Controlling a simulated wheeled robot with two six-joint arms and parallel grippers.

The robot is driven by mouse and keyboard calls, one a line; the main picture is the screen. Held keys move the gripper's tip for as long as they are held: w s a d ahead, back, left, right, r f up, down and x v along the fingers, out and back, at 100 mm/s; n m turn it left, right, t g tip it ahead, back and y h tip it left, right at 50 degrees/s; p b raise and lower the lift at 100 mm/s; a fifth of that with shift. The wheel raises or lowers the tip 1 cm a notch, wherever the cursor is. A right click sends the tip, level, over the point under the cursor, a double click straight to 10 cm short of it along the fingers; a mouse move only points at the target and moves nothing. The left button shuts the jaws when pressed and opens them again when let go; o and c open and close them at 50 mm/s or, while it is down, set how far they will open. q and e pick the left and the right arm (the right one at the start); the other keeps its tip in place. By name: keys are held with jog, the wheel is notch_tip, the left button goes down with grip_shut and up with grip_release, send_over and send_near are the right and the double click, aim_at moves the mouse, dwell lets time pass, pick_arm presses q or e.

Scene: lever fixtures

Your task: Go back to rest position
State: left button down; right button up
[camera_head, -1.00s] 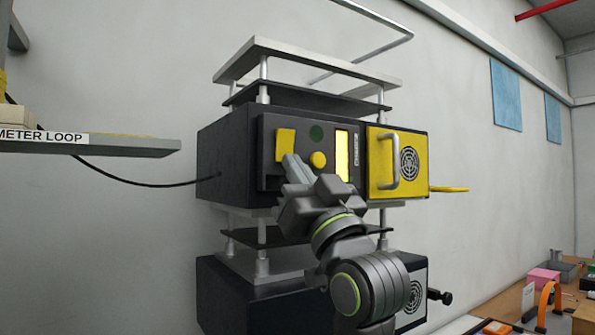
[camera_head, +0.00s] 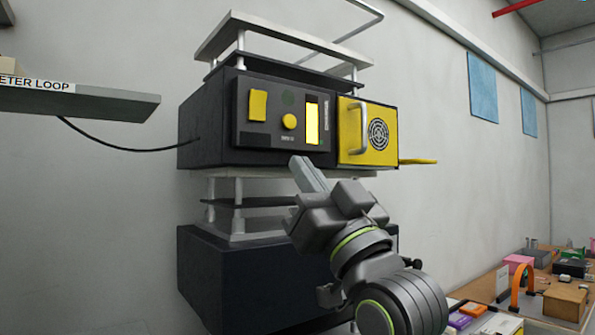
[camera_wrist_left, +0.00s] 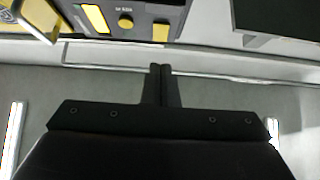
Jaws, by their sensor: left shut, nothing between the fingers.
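My left gripper (camera_head: 306,172) is shut and empty. Its fingertips are in front of the lower edge of the upper black unit (camera_head: 205,127), below the control panel. A yellow door (camera_head: 351,133) with a metal handle is at the right of the unit. In the left wrist view the closed fingers (camera_wrist_left: 161,70) point toward the wall, with the knob (camera_wrist_left: 126,21) beyond them. My right gripper is in neither view.
A second black unit (camera_head: 208,283) stands below, partly hidden by my arm. A labelled shelf (camera_head: 110,104) juts out at left. A table with boxes, including a wooden one (camera_head: 565,302), is at lower right. Open room lies between table and units.

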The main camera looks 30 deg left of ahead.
pick_arm(q)
jog(key=shift+a+f, duration=0.15)
jog(key=shift+f, duration=0.05)
dwell(0.3)
